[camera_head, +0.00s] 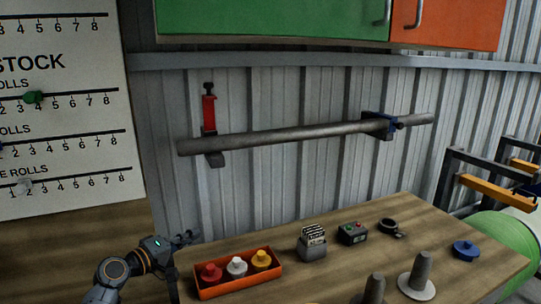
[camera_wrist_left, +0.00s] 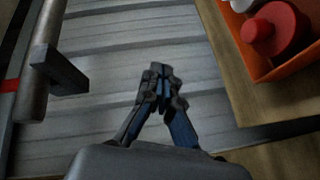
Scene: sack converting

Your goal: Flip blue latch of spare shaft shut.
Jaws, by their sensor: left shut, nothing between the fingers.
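The spare shaft (camera_head: 290,134) is a long grey bar lying across two dark brackets on the corrugated wall. The blue latch (camera_head: 376,124) is at the right bracket. It sits low across the shaft, with a dark knob at its right; I cannot tell whether it is fully seated. The red latch (camera_head: 209,112) at the left bracket stands upright. My left gripper (camera_head: 187,238) is shut and empty, below the shaft's left end and far from the blue latch. Its closed fingers show in the left wrist view (camera_wrist_left: 161,76), with part of the shaft (camera_wrist_left: 38,65) at left. My right gripper is out of view.
A wooden bench (camera_head: 340,265) runs below, carrying an orange tray (camera_head: 240,284) of coloured knobs near my left gripper, a card holder (camera_head: 312,243), a button box (camera_head: 352,233) and grey cones. Green and orange cabinets (camera_head: 270,18) hang above. The wall between shaft and bench is clear.

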